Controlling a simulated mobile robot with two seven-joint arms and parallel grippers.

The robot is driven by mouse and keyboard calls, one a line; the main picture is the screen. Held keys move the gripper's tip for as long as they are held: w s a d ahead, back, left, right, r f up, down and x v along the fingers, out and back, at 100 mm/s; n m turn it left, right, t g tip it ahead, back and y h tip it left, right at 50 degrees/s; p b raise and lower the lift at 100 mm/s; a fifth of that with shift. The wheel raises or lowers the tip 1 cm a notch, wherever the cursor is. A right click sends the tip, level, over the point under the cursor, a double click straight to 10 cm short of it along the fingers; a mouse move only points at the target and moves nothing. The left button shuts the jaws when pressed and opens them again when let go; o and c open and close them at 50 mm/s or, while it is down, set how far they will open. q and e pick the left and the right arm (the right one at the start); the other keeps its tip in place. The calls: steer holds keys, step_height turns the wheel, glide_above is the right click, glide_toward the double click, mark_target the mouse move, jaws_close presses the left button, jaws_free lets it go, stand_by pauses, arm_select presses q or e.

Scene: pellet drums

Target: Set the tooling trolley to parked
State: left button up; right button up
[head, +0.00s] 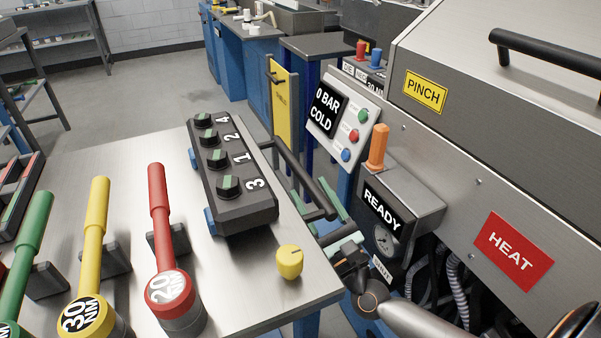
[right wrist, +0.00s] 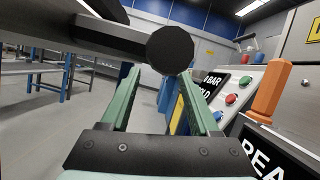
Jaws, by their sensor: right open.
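The tooling trolley (head: 239,290) appears to be the steel-topped bench at front left. A black bar handle (head: 305,178) runs along its right edge; in the right wrist view a black bar with a round end (right wrist: 125,38) crosses above the fingers. My right gripper (right wrist: 161,74) is open, with green fingers. In the head view the fingers lie close by the handle's near end, partly hidden by it. I cannot tell whether they touch it. A yellow knob (head: 289,264) sits on the top's near right corner. My left gripper is out of view.
On the trolley stand red (head: 159,205), yellow (head: 94,225) and green (head: 27,235) torque wrenches and a black block of numbered knobs (head: 233,195). The machine with the READY box (head: 403,200) and orange lever (head: 377,148) is close on the right. Open floor (head: 130,90) lies behind.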

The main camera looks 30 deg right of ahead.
mark_target(301, 176)
steer(key=shift+p+x, duration=0.3)
steer(key=shift+x, duration=2.2)
steer(key=shift+c, duration=0.4)
jaws_close()
